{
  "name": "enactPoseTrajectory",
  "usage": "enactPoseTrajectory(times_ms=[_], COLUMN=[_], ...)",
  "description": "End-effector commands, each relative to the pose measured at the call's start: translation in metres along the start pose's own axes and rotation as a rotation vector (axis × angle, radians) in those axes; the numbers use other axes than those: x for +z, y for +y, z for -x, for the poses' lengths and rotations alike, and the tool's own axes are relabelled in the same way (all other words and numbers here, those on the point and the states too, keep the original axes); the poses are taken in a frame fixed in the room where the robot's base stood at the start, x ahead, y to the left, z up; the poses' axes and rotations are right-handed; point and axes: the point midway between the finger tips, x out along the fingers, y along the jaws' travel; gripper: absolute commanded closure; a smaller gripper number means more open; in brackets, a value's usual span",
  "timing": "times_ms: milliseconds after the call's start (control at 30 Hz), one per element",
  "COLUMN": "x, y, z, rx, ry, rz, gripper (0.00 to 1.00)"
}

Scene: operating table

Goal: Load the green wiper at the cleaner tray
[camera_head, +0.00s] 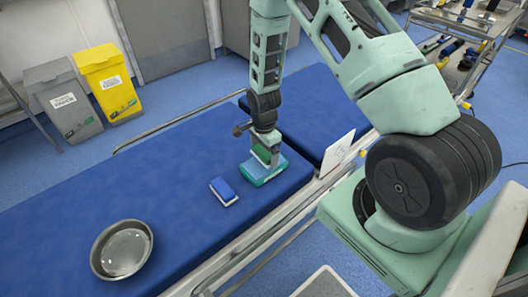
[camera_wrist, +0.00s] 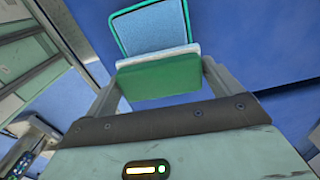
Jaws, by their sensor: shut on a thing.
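The green wiper (camera_wrist: 158,80) has a pale pad along one side. My gripper (camera_wrist: 160,76) is shut on it, with one grey finger at each end in the wrist view. In the head view the wiper (camera_head: 261,154) shows between the fingers, over the back part of the cleaner tray (camera_head: 268,175). The tray has a green rim and a light blue inside, and its rim (camera_wrist: 187,14) shows beyond the wiper in the wrist view. The wiper hides part of the tray, and I cannot tell whether the two touch.
A blue wiper with a white pad (camera_head: 224,191) lies left of the tray on the blue operating table (camera_head: 180,165). A round metal bowl (camera_head: 121,250) is at the front left. A white upright panel (camera_head: 338,152) stands at the table's right edge. The table's left middle is clear.

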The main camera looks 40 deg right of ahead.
Motion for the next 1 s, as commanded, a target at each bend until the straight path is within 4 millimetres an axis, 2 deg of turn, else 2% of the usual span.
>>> enactPoseTrajectory(times_ms=[33, 500, 1000], x=[0.000, 0.000, 0.000], y=[0.000, 0.000, 0.000], z=[0.008, 0.043, 0.043], rx=[0.000, 0.000, 0.000], ry=[0.000, 0.000, 0.000], rz=[0.001, 0.000, 0.000], gripper=[0.28, 0.28, 0.28])
